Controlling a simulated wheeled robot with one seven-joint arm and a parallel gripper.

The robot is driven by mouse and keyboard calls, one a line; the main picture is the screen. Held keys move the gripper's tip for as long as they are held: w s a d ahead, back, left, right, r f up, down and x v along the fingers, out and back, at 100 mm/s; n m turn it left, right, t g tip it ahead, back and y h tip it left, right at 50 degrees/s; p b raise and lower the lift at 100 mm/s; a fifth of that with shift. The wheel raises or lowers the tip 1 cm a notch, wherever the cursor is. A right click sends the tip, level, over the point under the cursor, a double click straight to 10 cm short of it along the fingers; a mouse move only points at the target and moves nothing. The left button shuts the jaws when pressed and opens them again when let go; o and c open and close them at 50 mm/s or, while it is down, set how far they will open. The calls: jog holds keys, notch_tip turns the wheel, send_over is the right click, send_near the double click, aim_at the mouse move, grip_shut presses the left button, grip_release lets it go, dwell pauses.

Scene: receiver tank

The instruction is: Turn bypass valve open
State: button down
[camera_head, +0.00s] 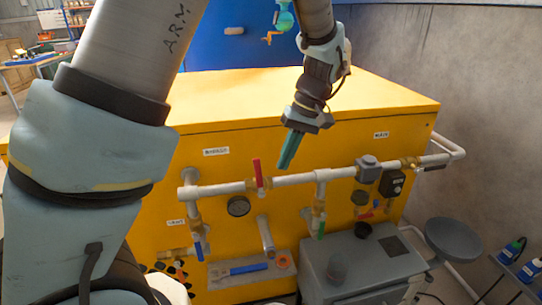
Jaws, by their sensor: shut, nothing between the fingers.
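My gripper (285,163) hangs in front of the upper pipe, fingers pointing down, shut and empty. A valve with an upright red lever (257,172) sits on the horizontal white pipe (222,189), a little left of my fingertips and apart from them. A blue lever (198,249) hangs down on the lower left branch. A green lever (321,228) hangs down on the branch below the right part of the pipe. A small red handle (366,216) shows further right. Labels are too small to read, so I cannot tell which valve is the bypass.
The yellow tank housing (370,92) stands behind the pipes. A round gauge (238,206) sits below the pipe. A grey box (365,265) and a round stool (454,240) stand at the lower right. A tray (222,279) with a blue tool sits low in the middle.

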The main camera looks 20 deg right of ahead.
aim_at(259, 179)
jog(key=a, duration=0.3)
jog(key=shift+w+a+p, duration=0.2)
jog(key=shift+a+p, duration=0.05)
jog(key=shift+p, duration=0.1)
jog(key=shift+a, duration=0.1)
jog(key=shift+a+r+h+b, duration=0.1)
jog(key=shift+a+h+b, duration=0.2)
jog(key=shift+h, duration=0.1)
